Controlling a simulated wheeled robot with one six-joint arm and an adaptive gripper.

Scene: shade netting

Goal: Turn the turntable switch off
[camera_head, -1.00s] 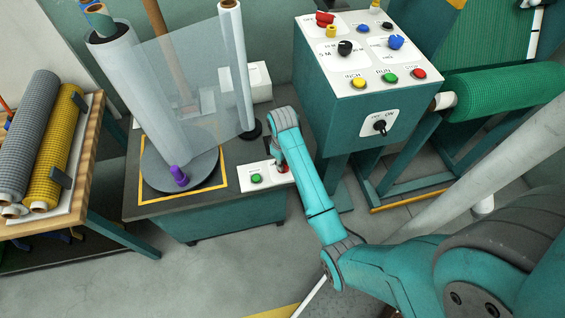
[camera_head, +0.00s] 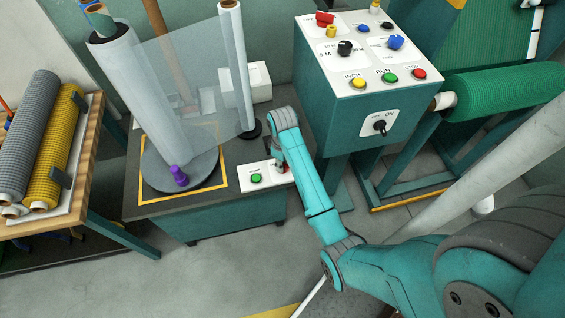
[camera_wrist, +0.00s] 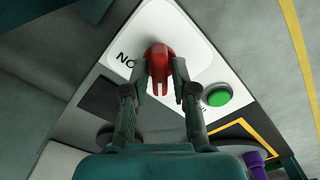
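The turntable switch is a red knob (camera_wrist: 159,66) on a white panel (camera_wrist: 172,20), seen in the wrist view. Letters reading "NO", perhaps an upside-down "ON", lie left of the knob. My gripper (camera_wrist: 160,78) has one finger on each side of the knob, and both fingertips appear to touch it. In the head view the white switch box (camera_head: 262,174) sits at the table's right front corner, and my wrist mostly hides the knob. The turntable (camera_head: 205,176) is a grey disc carrying a tall film roll (camera_head: 150,90).
A green button (camera_wrist: 218,96) sits beside the knob on the same panel. A purple knob (camera_head: 180,177) stands at the turntable's front. A teal control cabinet (camera_head: 335,105) with several buttons stands close right of my wrist. A film post (camera_head: 238,70) stands behind the switch box.

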